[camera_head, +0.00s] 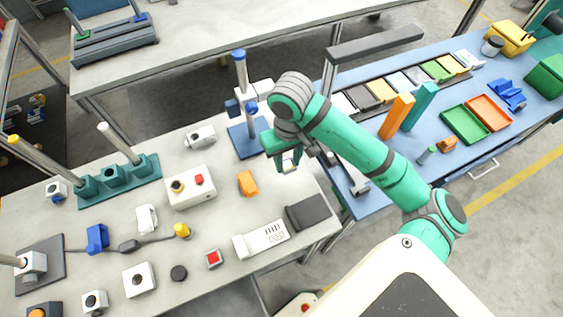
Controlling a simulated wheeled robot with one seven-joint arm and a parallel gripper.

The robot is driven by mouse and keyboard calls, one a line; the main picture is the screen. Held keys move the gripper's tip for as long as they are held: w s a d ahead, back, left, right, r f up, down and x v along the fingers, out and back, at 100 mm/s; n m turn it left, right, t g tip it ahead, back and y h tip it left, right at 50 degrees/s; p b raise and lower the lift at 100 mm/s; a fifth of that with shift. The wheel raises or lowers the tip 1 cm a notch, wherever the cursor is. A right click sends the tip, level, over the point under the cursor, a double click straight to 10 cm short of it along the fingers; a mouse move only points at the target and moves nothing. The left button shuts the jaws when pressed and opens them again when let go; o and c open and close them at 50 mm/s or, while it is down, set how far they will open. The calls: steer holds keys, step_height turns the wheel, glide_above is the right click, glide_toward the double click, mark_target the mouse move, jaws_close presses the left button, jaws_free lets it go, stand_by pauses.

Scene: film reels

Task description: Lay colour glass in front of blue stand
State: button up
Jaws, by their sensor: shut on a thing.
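The blue stand (242,138) has a square blue base, a grey post and a blue cap, with a small blue knob and white blocks near its upper part. It stands upright at the back of the light grey table. My gripper (289,160) is just right of and nearer than the stand's base, above the table. It is shut on a small pale piece (289,168), mostly hidden by the fingers. I cannot tell for sure that this piece is the colour glass.
An orange block (247,184) and a white box with a red button (192,187) lie left of my gripper. A white handset-like device (261,240) and a dark block (308,211) lie nearer. A blue table (455,165) with coloured trays stands right.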

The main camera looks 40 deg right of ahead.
steer(key=w+f, duration=0.1)
steer(key=f, duration=0.1)
steer(key=w+d+f, duration=0.1)
steer(key=w+f, duration=0.1)
steer(key=shift+w+f, duration=0.3)
steer(key=shift+w+d+f, duration=0.1)
steer(key=shift+w+f, duration=0.1)
steer(key=shift+f, duration=0.8)
steer(key=shift+w+d+f, duration=0.1)
steer(key=shift+w+f, duration=0.1)
steer(key=shift+f, duration=0.75)
steer(key=shift+f, duration=0.15)
steer(key=o, duration=1)
step_height(320, 180, up, 12)
steer(key=shift+s+a+r, duration=0.1)
steer(key=shift+r, duration=0.1)
